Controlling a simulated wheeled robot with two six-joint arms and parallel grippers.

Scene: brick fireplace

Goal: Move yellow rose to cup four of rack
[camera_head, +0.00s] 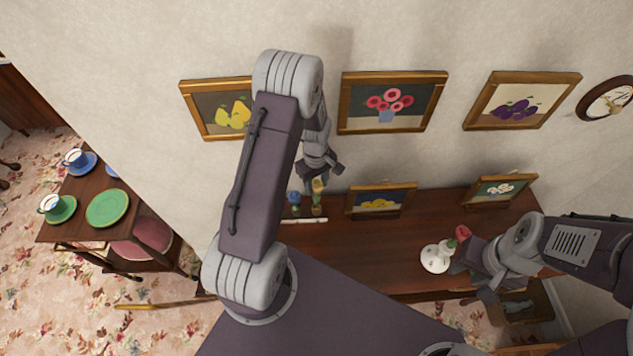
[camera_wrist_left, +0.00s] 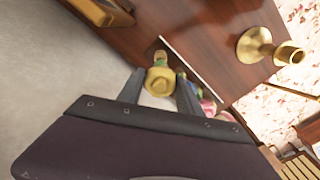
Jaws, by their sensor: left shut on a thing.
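The yellow rose (camera_head: 318,187) is upright at the back left of the wooden shelf top, just below my left gripper (camera_head: 321,168). In the left wrist view the yellow rose (camera_wrist_left: 160,80) lies between the two fingers of my left gripper (camera_wrist_left: 160,88), which is shut on it. A blue flower (camera_head: 294,198) stands just left of it. The white rack (camera_head: 303,220) shows as a narrow strip in front of both; its cups cannot be told apart. My right gripper (camera_head: 473,282) is open, at the front right, near a red rose (camera_head: 462,233).
A white round-based vase (camera_head: 436,262) stands beside the red rose. Framed pictures (camera_head: 380,197) lean at the back of the shelf top (camera_head: 370,235). A brass candlestick (camera_wrist_left: 255,45) shows in the left wrist view. The middle of the shelf top is clear.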

